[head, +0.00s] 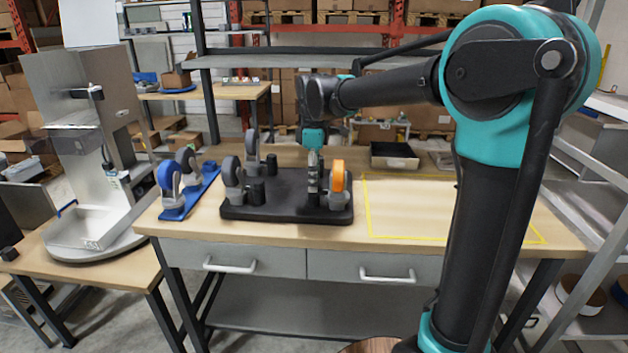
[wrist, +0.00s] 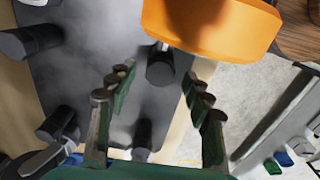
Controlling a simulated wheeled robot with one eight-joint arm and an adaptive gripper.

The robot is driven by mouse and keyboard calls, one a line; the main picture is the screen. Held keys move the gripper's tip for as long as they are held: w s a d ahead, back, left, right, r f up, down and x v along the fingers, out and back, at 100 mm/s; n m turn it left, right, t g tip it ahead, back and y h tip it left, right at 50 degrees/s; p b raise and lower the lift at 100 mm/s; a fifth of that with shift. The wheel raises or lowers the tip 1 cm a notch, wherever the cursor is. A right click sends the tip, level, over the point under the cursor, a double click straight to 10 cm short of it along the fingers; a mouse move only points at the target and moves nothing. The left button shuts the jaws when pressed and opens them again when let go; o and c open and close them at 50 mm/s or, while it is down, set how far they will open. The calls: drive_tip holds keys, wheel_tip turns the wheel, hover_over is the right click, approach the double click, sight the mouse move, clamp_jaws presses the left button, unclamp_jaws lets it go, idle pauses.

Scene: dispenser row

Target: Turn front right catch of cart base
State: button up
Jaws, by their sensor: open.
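The cart base (head: 285,212) is a black plate lying upturned on the workbench, with grey-wheeled casters and one orange wheel (head: 338,176) at its front right. My gripper (head: 313,180) points down over the plate, just left of the orange wheel. In the wrist view its two ridged fingers (wrist: 158,85) are apart, with nothing clamped. A short dark round post (wrist: 160,66), apparently the front right catch, shows between the fingertips beside the orange wheel (wrist: 212,25). Contact cannot be told. In the head view my gripper mostly hides this post.
Grey casters (head: 232,178) and black posts (head: 257,192) stand on the left of the plate. A blue rack (head: 196,196) with wheels lies further left, beside a metal dispenser (head: 85,130). A black tray (head: 394,156) sits behind. The yellow-outlined bench area (head: 430,205) is clear.

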drive_tip(key=shift+f, duration=0.45)
drive_tip(key=c, duration=1.2)
drive_tip(key=shift+o, duration=0.2)
